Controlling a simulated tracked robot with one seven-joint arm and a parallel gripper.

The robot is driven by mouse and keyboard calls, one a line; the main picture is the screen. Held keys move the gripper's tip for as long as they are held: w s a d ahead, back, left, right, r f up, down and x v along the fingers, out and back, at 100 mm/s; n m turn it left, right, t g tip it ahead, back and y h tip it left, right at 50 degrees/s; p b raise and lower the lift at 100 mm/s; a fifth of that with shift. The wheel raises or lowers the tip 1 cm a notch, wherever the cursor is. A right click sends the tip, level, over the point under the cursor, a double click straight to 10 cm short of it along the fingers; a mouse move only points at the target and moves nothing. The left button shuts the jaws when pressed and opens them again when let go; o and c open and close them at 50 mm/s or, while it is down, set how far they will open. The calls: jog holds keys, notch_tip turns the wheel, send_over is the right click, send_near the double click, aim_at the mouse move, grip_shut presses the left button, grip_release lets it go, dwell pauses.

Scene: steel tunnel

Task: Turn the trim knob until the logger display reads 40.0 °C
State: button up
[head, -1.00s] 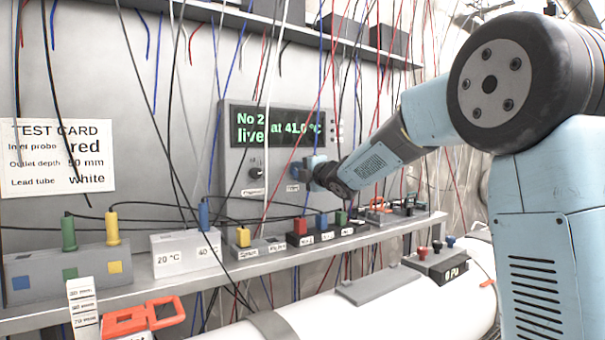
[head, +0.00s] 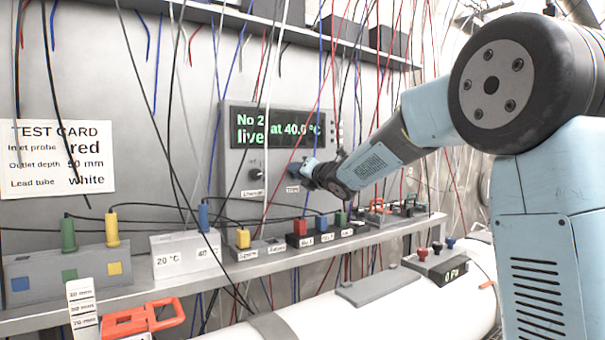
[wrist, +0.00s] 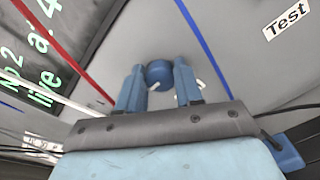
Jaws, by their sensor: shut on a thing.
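The logger display (head: 277,129) on the grey panel reads "No 2 live at 40.0 °C" in green. In the wrist view part of the same display (wrist: 35,75) shows turned and cut off. The trim knob (wrist: 158,73) is a round blue knob on the panel face, with a pale mark near its edge. My gripper (wrist: 160,84) is shut on the knob, with one blue finger on each side. In the head view my gripper (head: 308,171) is at the panel's lower right and hides most of the knob.
A black selector knob (head: 256,174) sits left of my gripper on the panel. Many thin cables hang in front of it. The shelf (head: 130,298) below holds probe blocks and small boxes. The test card (head: 57,158) is on the wall at left.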

jog(key=shift+f+n, duration=0.3)
jog(key=shift+f, duration=0.05)
jog(key=o, duration=0.7)
jog(key=shift+w, duration=0.1)
jog(key=o, duration=0.3)
jog(key=shift+r, duration=0.1)
jog(key=shift+o, duration=0.2)
jog(key=shift+r, duration=0.1)
jog(key=v, duration=1.3)
jog(key=shift+s+d, duration=0.25)
jog(key=shift+s, duration=0.05)
